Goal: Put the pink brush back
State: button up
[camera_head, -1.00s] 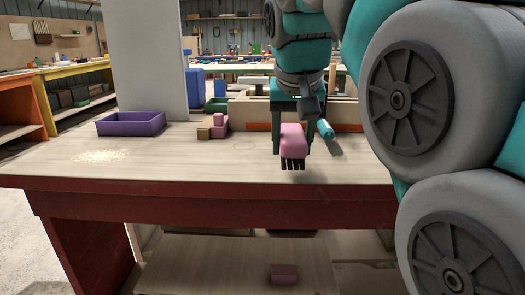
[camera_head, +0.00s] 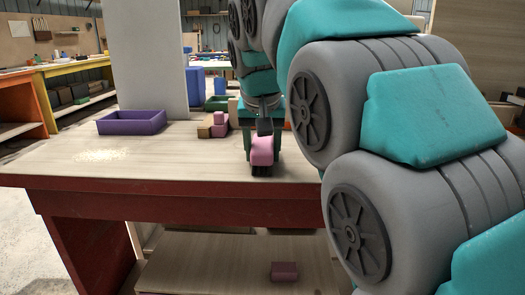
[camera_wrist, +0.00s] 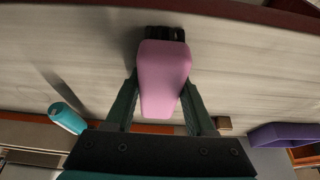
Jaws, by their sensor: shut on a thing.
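The pink brush (camera_head: 262,150) has a blocky pink body and dark bristles on its near end. My gripper (camera_head: 262,137) is shut on its sides, over the front right part of the workbench. In the wrist view the brush (camera_wrist: 163,75) sits between the two dark green fingers (camera_wrist: 163,103), with its bristles at the top of the picture. A shadow lies beside it on the bench top. I cannot tell whether the bristles touch the wood.
A purple tray (camera_head: 131,122) stands at the back left of the workbench (camera_head: 60,170), behind a pale scattered heap (camera_head: 102,155). Pink and tan blocks (camera_head: 217,126) stand left of the gripper. A teal cylinder (camera_wrist: 67,118) lies on the bench. My arm hides the right side.

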jog(key=shift+f, duration=0.15)
jog(key=shift+f, duration=0.15)
jog(key=o, duration=1.3)
jog(key=p+v, duration=0.2)
jog(key=v, duration=0.9)
jog(key=shift+w, duration=0.1)
jog(key=shift+p+v, duration=0.7)
jog(key=shift+v, duration=0.1)
jog(key=shift+f, duration=0.1)
